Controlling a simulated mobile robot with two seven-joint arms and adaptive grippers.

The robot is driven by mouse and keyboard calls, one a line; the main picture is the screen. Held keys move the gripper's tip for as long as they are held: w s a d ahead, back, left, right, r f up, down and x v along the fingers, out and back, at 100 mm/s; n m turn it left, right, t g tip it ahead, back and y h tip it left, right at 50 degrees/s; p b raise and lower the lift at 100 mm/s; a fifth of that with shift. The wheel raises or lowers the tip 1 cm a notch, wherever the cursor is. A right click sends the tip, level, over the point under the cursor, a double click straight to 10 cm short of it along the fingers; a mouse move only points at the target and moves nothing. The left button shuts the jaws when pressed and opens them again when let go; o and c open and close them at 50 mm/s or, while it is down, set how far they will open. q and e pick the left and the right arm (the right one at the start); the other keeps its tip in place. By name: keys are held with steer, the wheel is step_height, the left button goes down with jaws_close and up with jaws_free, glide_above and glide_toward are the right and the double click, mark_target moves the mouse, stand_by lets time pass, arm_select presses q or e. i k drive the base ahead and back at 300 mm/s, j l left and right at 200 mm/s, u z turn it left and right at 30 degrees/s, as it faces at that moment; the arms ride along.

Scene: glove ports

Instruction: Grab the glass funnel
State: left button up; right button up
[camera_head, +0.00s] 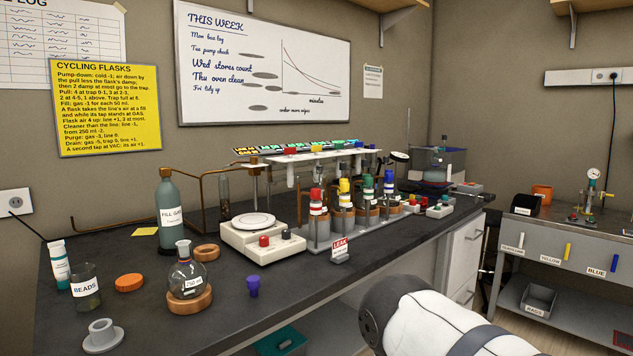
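I cannot make out a clear glass funnel in the head view. A round-bottom flask (187,278) labelled 250 ml stands upright on a cork ring (190,301) at the front left of the dark bench. A grey flanged piece (102,336) lies at the bench's near left; it looks opaque. A small purple piece (253,287) stands on the bench right of the flask. A white link of my arm fills the bottom right. Neither of my grippers shows.
A beaker labelled BEADS (85,288), an orange disc (129,283) and the FILL GAS bottle (170,212) stand around the flask. A balance (262,238) and a rack of colour-capped flasks (345,205) crowd the middle. The bench's front strip (215,322) is mostly clear.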

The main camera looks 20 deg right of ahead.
mark_target(319, 175)
steer(key=i+l+z, duration=0.1)
steer(key=l, duration=0.3)
steer(key=i+l+z, duration=0.15)
steer(key=l, duration=0.2)
steer(key=i+l+z, duration=0.1)
steer(key=l, duration=0.25)
steer(key=i, duration=0.05)
